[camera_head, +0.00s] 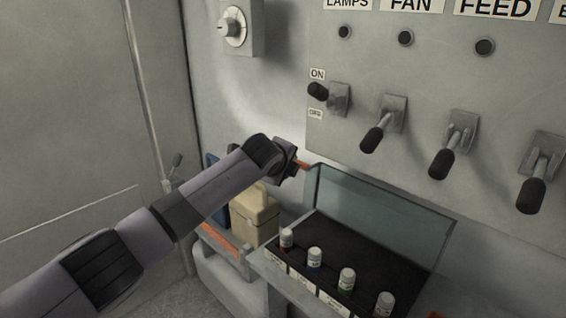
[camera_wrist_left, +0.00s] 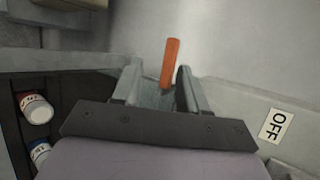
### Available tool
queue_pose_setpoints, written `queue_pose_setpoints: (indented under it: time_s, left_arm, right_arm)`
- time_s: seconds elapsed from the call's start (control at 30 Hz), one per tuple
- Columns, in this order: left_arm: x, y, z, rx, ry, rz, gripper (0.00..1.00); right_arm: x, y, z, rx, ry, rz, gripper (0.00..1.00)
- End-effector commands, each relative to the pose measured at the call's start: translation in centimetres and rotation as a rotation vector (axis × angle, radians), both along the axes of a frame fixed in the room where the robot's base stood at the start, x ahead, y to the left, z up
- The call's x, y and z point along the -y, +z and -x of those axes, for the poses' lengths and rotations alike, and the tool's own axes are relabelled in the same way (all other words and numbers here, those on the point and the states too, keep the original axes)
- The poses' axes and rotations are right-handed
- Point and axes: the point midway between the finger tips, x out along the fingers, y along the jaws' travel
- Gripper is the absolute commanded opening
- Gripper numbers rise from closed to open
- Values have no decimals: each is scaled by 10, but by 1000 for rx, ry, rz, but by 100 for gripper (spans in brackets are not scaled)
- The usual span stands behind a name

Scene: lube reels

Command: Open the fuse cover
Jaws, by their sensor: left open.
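The fuse cover (camera_head: 375,210) is a clear, bluish panel. It stands raised, roughly upright, along the back of the fuse box (camera_head: 262,262). An orange handle (camera_head: 302,165) shows at the cover's upper left corner. My left gripper (camera_head: 292,165) is right beside this handle. In the left wrist view my left gripper (camera_wrist_left: 160,90) is open, and the orange handle (camera_wrist_left: 171,62) shows between and just past its fingertips. I cannot tell whether they touch. Several white-capped fuses (camera_head: 315,256) stand in the dark box; two fuses (camera_wrist_left: 35,108) show in the wrist view. My right gripper is out of view.
A grey panel with several black-handled levers (camera_head: 372,139) is above and right of the box. A rotary switch (camera_head: 233,27) is on the wall at upper left. A beige container (camera_head: 254,214) stands behind my left arm. An OFF label (camera_wrist_left: 276,126) shows in the wrist view.

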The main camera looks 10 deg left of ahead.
Motion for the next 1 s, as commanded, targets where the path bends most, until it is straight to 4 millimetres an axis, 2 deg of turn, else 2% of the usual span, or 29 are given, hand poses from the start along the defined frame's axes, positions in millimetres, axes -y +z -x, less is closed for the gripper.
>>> queue_pose_setpoints:
  time_s: [0.3,0.77,0.87,1.0]
  left_arm:
    - [-3,12,17,0,0,0,43]
    - [-4,13,20,-2,2,0,43]
    - [-6,8,21,-4,8,20,43]
    - [-5,-6,27,9,-45,79,43]
  right_arm:
    - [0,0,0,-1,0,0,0]
    - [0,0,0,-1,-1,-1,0]
    - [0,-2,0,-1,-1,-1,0]
    - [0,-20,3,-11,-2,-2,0]
